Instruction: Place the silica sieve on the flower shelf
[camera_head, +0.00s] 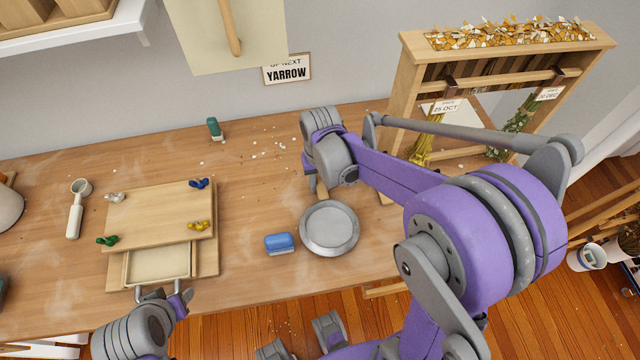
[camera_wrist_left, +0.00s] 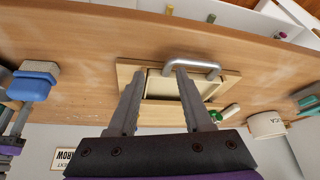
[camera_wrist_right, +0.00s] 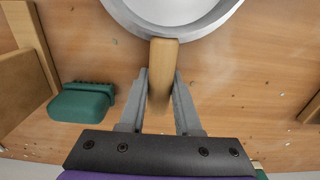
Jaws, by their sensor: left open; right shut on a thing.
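The silica sieve (camera_head: 329,228) is a round grey metal pan with a wooden handle, over the right part of the workbench. In the right wrist view its rim (camera_wrist_right: 172,28) is at the top. My right gripper (camera_wrist_right: 161,80) is shut on the wooden handle. I cannot tell whether the pan touches the bench. A wooden rack (camera_head: 402,85), which seems to be the flower shelf, stands at the back right with tagged dried flower bunches and petals on top. My left gripper (camera_wrist_left: 158,74) is open and empty, its fingertips close to the metal drawer handle (camera_wrist_left: 197,64).
A blue brush (camera_head: 279,243) lies just left of the pan. A green brush (camera_head: 214,128) stands farther back. A wooden press with a drawer (camera_head: 160,263) and coloured wing nuts sits on the left, beside a white scoop (camera_head: 76,208). Small crumbs dot the back of the bench (camera_head: 255,170).

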